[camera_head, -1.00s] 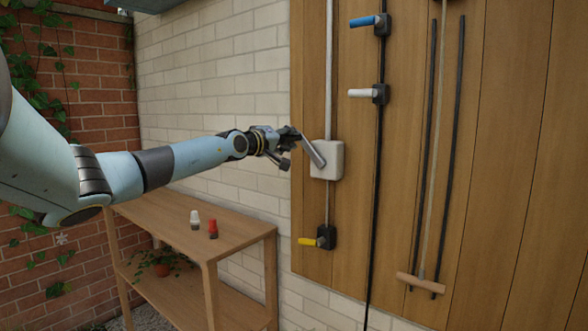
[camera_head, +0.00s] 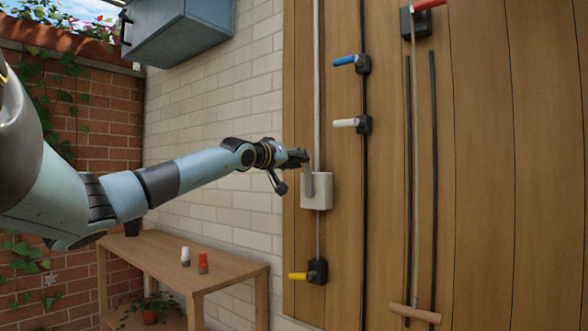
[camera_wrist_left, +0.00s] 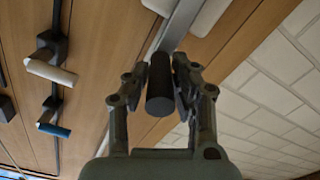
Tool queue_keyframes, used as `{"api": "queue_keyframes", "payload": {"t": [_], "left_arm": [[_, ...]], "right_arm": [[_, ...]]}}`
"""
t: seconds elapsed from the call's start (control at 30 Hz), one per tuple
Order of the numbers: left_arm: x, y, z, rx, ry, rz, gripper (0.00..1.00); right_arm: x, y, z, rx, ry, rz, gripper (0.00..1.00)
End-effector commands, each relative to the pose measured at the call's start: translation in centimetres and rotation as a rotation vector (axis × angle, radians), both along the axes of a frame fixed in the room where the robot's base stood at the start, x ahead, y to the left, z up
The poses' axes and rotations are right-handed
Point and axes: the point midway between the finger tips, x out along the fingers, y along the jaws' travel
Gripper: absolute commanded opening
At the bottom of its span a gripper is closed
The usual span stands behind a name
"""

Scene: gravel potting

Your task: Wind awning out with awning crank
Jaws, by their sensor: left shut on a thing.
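The awning crank is a pale box (camera_head: 318,192) on the wooden wall with a flat grey metal arm (camera_head: 308,181) that points up and slightly left. In the left wrist view the arm (camera_wrist_left: 178,30) runs to a black cylindrical grip (camera_wrist_left: 162,88). My left gripper (camera_head: 303,157) is shut on this grip, with one finger on each side of it (camera_wrist_left: 160,90). In the head view the gripper mostly hides the grip. The awning cannot be clearly made out. My right gripper is not in view.
Blue (camera_head: 344,60), white (camera_head: 346,123), yellow (camera_head: 298,276) and red (camera_head: 428,4) levers stick out from the wall near the crank. A wooden T-handle (camera_head: 415,313) hangs at right. A wooden shelf (camera_head: 225,262) stands below my arm. A blue-grey cabinet (camera_head: 185,30) hangs above.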

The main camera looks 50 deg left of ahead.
Motion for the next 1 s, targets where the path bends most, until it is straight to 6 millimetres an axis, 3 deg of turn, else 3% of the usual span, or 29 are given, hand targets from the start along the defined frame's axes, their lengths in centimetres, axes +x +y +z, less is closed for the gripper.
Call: {"api": "queue_keyframes", "payload": {"t": [0.03,0.73,0.77,0.9,1.0], "left_arm": [[0.1,-0.1,-0.8,-0.008,0.011,0.001,0.0],[0.2,-0.4,-0.9,-0.012,0.015,0.001,0.0],[0.2,-0.4,-0.9,-0.012,0.015,0.001,0.26],[0.2,-0.4,-0.9,-0.013,0.014,0.001,0.44],[0.2,-0.4,-0.8,-0.012,0.014,0.002,0.47]], "right_arm": [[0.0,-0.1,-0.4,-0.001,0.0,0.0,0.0],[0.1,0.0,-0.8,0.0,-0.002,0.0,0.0],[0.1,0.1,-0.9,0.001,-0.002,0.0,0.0],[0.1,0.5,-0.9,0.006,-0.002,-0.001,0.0],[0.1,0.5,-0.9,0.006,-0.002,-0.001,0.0]]}}
